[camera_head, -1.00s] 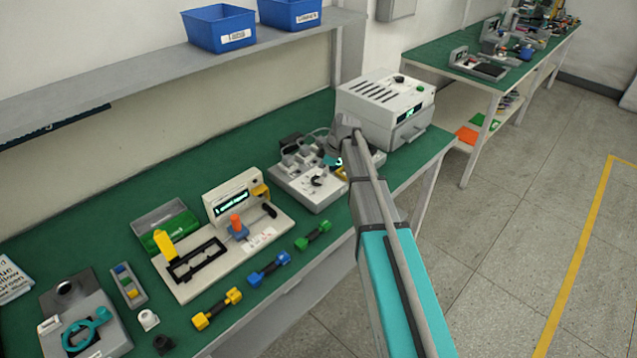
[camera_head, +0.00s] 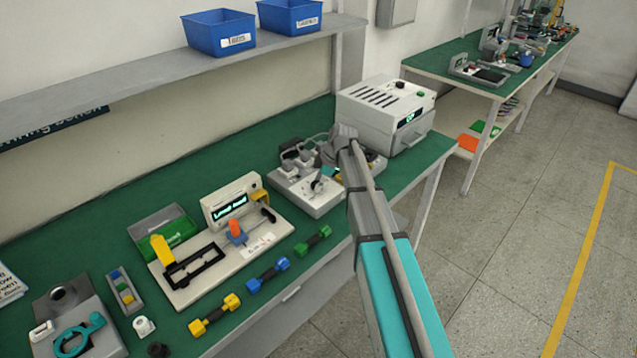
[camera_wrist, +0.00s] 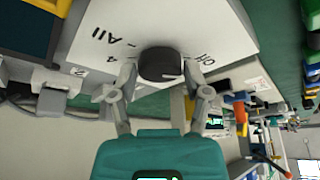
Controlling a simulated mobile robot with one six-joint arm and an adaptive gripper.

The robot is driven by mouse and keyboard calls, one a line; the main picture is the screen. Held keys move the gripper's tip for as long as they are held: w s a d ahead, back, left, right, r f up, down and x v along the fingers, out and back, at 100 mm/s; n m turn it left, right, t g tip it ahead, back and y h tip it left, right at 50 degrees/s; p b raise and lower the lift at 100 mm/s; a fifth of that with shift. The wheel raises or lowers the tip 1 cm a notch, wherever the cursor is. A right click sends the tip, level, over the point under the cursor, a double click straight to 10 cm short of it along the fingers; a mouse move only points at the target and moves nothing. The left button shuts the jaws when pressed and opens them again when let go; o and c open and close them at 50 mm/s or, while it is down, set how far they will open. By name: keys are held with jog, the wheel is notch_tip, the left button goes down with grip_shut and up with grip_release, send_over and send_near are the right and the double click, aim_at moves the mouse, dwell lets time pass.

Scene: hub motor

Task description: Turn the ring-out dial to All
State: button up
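The ring-out dial (camera_wrist: 160,65) is a dark round knob on a white panel in the wrist view. A thin pale mark on it points to the right, towards lettering that seems to read Off. The labels "All" and "4" are printed to its left. The dial also shows in the head view (camera_head: 317,186) on the grey test unit (camera_head: 303,197), partly covered by my gripper. My gripper (camera_wrist: 160,73) has one finger on each side of the dial, seemingly with narrow gaps. Contact is hard to judge.
A white box-shaped instrument (camera_head: 385,112) stands right behind my arm. A fixture with a display (camera_head: 231,205) is left of the unit. Green (camera_head: 312,239), blue (camera_head: 268,270) and yellow (camera_head: 215,315) dumbbell-shaped parts lie along the front edge.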

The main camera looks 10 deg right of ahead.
jog(key=c, duration=0.6)
jog(key=shift+o, duration=0.2)
